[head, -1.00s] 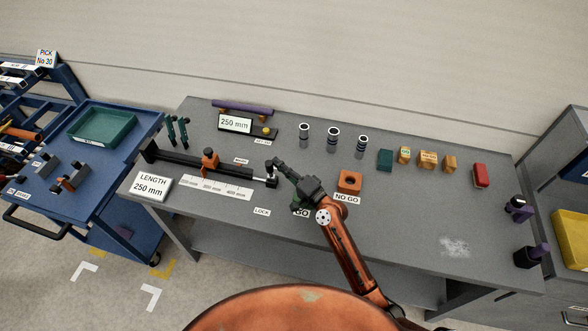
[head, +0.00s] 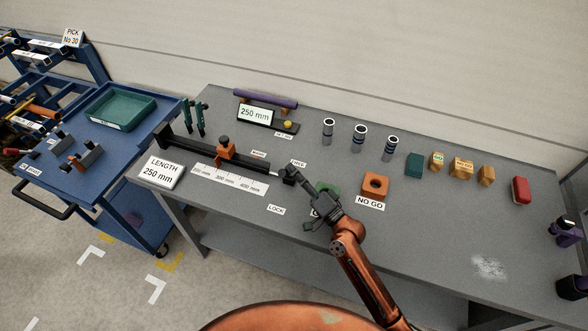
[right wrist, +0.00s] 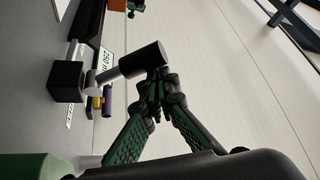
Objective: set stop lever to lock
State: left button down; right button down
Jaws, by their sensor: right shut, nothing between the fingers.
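The stop lever shows in the right wrist view as a black cylindrical handle (right wrist: 145,60) on a short pale rod, joined to a dark end block (right wrist: 67,82). In the head view the end block (head: 288,175) sits at the right end of the black rail, between the FREE label (head: 298,163) and the LOCK label (head: 276,210). My right gripper (right wrist: 158,88) is shut and empty, its fingertips at or very near the handle; contact is not clear. In the head view my right gripper (head: 303,184) partly hides the lever. My left gripper is not in view.
An orange stop (head: 226,149) sits on the rail above a length scale (head: 229,179). A green gauge block (head: 328,190) and an orange NO GO block (head: 375,186) stand close to my right arm. Three upright tubes (head: 359,138) stand behind. The front-right bench is mostly clear.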

jog(key=shift+s+a+f, duration=0.15)
jog(key=shift+f, duration=0.1)
dwell(0.3)
